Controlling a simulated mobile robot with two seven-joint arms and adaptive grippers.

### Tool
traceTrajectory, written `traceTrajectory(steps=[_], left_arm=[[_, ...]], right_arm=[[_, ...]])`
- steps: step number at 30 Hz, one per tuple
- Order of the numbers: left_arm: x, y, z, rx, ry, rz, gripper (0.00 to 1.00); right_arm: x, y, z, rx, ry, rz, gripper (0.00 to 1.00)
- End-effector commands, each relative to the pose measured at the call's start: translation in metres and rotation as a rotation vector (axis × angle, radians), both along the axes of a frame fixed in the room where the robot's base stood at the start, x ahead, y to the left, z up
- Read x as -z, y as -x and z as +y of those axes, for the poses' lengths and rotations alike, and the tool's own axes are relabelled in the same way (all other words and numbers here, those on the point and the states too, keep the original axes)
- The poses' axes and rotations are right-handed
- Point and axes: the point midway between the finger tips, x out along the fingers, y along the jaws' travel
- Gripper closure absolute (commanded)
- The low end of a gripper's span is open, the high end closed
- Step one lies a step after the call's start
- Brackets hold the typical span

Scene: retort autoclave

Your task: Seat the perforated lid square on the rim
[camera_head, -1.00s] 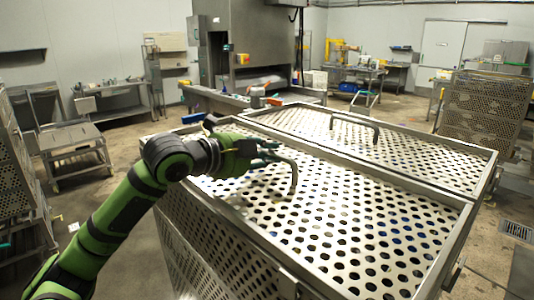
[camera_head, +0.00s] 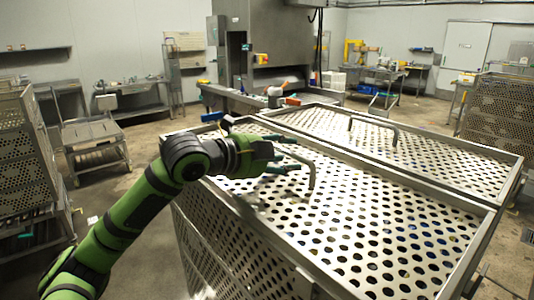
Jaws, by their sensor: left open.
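The perforated lid (camera_head: 390,225) is a pale metal sheet with rows of round holes, lying within the raised metal rim (camera_head: 452,190) of a large perforated basket (camera_head: 235,243). Its bent bar handle (camera_head: 312,178) stands up near the left edge. My left gripper (camera_head: 290,160) is open beside the handle, with its fingers just left of and around its upper part; I cannot tell whether they touch it. A second perforated panel (camera_head: 430,160) with its own bar handle (camera_head: 372,120) lies behind a dividing bar. My right gripper is not in view.
Perforated racks stand at the left (camera_head: 25,150) and the right (camera_head: 500,110). A steel cart (camera_head: 92,135) is at the back left. A large steel machine (camera_head: 260,50) stands behind the basket. Bare floor lies left of the basket.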

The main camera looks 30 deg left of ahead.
Motion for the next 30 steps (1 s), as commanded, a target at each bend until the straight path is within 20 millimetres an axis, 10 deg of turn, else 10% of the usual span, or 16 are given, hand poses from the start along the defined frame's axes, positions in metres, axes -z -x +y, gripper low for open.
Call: traceTrajectory(steps=[30], left_arm=[[-0.034,0.105,0.034,0.001,0.001,-0.012,0.52]], right_arm=[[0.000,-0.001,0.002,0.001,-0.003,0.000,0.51]])
